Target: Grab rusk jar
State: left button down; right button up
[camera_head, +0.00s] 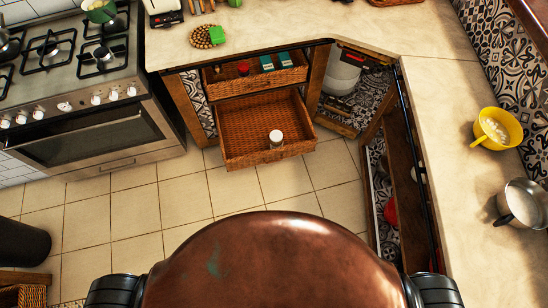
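A small jar (276,139) with a white top stands in the pulled-out lower wicker drawer (242,117), near its front right. It is the only jar-like thing I can make out clearly, and no label is readable, so I cannot tell whether it is the rusk jar. Neither gripper can be made out. Only dark parts, probably of my own arms, show at the bottom left and bottom right edges. Nothing is seen touching the jar.
The upper wicker drawer (256,82) is also pulled out and holds small packets. A stove (86,124) stands at left. A yellow pot (497,128) and a metal pan (522,204) sit on the right counter (445,110). Tiled floor (185,202) before the drawers is clear.

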aim_at(276, 138)
jog(key=u, duration=1.05)
jog(key=i, duration=0.65)
jog(key=z, duration=2.2)
